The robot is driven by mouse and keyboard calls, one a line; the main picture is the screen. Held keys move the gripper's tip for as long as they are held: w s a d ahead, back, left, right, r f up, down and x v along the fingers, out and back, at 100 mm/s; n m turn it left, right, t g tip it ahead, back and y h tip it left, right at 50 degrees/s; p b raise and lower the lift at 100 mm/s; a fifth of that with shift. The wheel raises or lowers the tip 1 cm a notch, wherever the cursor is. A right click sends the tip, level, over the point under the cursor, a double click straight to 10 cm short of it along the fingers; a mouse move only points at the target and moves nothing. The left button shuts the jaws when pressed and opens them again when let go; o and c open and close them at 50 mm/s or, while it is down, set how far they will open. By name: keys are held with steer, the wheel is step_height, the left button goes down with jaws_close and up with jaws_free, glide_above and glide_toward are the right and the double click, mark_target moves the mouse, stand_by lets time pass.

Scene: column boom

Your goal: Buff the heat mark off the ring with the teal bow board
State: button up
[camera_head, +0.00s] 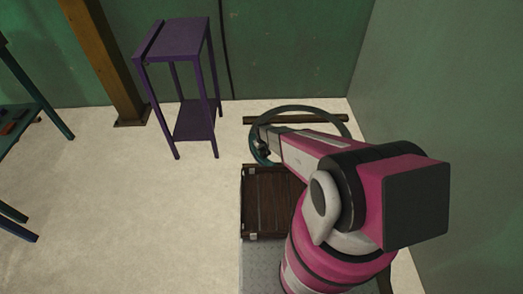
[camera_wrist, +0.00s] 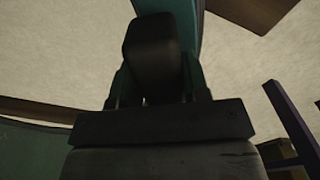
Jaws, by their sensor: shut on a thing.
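The ring (camera_head: 298,107) is a large, thin grey-teal hoop standing beyond my arm near the back wall. My arm covers part of it, and no heat mark can be made out. My gripper (camera_head: 263,149) is at the ring's left side. In the wrist view my gripper (camera_wrist: 153,95) is shut on a dark, blocky grip (camera_wrist: 152,50). A teal strip (camera_wrist: 182,12) shows directly behind this grip. It looks like the bow board, but its outline is mostly hidden. Whether it touches the ring cannot be told.
A brown slatted crate (camera_head: 262,205) is below my arm. A dark bar (camera_head: 335,118) lies by the back wall. A purple stand (camera_head: 182,40) and a wooden post (camera_head: 98,55) are to the left. A teal table (camera_head: 45,115) is at the left edge. Floor between is clear.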

steer(key=shift+s+d, duration=0.3)
steer(key=shift+s, duration=0.2)
steer(key=shift+r, duration=0.15)
steer(key=shift+r, duration=4.45)
